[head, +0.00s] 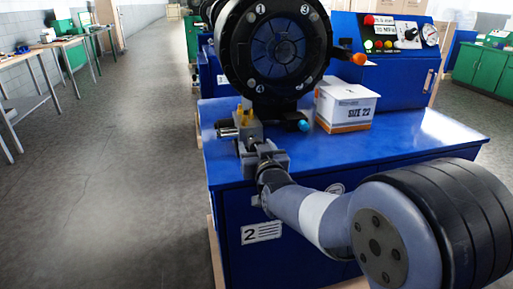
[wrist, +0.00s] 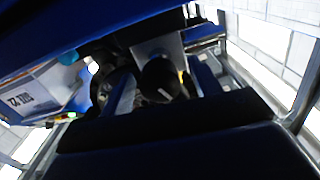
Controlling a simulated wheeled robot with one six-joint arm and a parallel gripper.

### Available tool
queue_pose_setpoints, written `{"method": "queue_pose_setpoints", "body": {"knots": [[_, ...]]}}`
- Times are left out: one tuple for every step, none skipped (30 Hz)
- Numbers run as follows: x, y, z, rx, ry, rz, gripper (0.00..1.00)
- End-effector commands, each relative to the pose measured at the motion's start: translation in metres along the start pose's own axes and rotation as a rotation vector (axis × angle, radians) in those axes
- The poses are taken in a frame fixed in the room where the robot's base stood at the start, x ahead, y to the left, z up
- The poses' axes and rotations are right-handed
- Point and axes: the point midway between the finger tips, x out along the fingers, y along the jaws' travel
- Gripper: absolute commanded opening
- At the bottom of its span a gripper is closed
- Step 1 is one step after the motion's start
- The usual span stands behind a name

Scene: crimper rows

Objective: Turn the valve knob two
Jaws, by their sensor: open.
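In the wrist view, a round black knob (wrist: 158,80) with a short white mark faces me, in front of a light metal block. My gripper's fingers show on either side of it, spread apart; I cannot tell whether either touches it. In the head view my gripper (head: 258,150) is at the front left corner of the blue bench marked 2 (head: 232,215), close to a small grey valve block (head: 248,130) with yellow fittings (head: 243,115). The knob itself is not clearly visible there, and my gripper partly covers that spot.
A large black crimper head (head: 277,45) stands above the bench, with an orange-tipped handle (head: 359,59) at its right. A white and orange box (head: 346,106) and a blue control panel (head: 400,45) are behind. The bench top's right front is clear. Open floor lies left.

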Motion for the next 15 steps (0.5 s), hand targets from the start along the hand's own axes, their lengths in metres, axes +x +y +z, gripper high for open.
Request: {"method": "queue_pose_setpoints", "body": {"knots": [[0.0013, 0.0001, 0.0001, 0.000, 0.000, 0.000, 0.59], [0.0016, 0.0002, 0.0002, 0.000, 0.000, 0.000, 0.59], [0.0018, 0.0002, 0.0002, 0.000, -0.001, 0.000, 0.59], [0.0018, 0.0002, 0.0003, 0.000, -0.001, 0.000, 0.59], [0.0017, 0.0002, 0.0002, 0.000, 0.000, 0.000, 0.59], [0.0017, 0.0002, 0.0002, 0.000, 0.000, 0.000, 0.59], [0.0016, 0.0002, 0.0002, 0.000, 0.000, 0.000, 0.59], [0.0016, 0.0002, 0.0002, 0.000, 0.000, 0.000, 0.59], [0.0015, 0.0002, 0.0002, 0.000, 0.000, 0.000, 0.57], [0.0015, 0.0002, 0.0002, 0.000, 0.000, 0.000, 0.55], [0.0015, 0.0001, 0.0002, 0.000, 0.000, 0.000, 0.52], [0.0015, 0.0001, 0.0002, 0.000, 0.000, 0.000, 0.49], [0.0014, 0.0001, 0.0002, 0.000, 0.000, 0.000, 0.46], [0.0014, 0.0001, 0.0002, 0.000, 0.000, 0.000, 0.44], [0.0014, 0.0001, 0.0002, 0.000, 0.000, 0.000, 0.41]]}}
